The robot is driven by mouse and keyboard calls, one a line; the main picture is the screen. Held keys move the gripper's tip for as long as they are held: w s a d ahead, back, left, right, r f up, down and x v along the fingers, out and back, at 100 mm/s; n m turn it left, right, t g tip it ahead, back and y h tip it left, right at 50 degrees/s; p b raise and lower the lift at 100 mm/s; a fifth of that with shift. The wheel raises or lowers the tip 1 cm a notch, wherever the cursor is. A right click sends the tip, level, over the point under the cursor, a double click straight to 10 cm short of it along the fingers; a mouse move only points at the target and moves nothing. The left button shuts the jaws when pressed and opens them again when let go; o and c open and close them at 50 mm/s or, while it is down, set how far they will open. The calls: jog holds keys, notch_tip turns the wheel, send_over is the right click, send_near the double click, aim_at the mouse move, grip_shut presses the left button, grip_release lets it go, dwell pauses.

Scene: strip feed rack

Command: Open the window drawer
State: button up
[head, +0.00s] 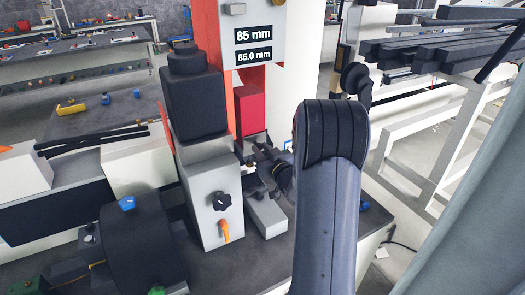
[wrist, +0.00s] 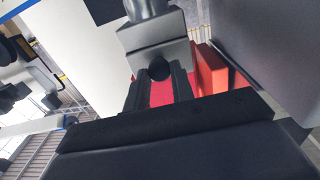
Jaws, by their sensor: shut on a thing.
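In the wrist view, my gripper (wrist: 158,85) has its two dark fingers on either side of a small dark round knob (wrist: 158,68). The knob sits on the face of a grey block (wrist: 152,45), and the fingers are shut on it. I cannot tell for sure whether this block is the window drawer, and no open gap shows around it. In the head view, my arm (head: 330,190) covers much of the area, and the fingers and knob are too small and hidden to make out.
A grey machine housing (head: 213,200) with a black knob and an orange lever stands left of my arm. A readout panel (head: 253,40) shows 85 mm above a red box (head: 250,100). A dark roll (head: 140,245) is at lower left, and a bar rack (head: 440,50) at right.

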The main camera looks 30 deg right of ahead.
grip_shut()
jog(key=shift+s, duration=0.2)
jog(key=s+b, duration=0.4)
jog(key=s, duration=0.6)
jog(key=shift+s+d, duration=0.15)
jog(key=shift+s, duration=0.25)
jog(key=shift+o, duration=2.2)
grip_release()
jog(key=o, duration=0.3)
jog(key=shift+s, duration=0.2)
jog(key=shift+o, duration=0.9)
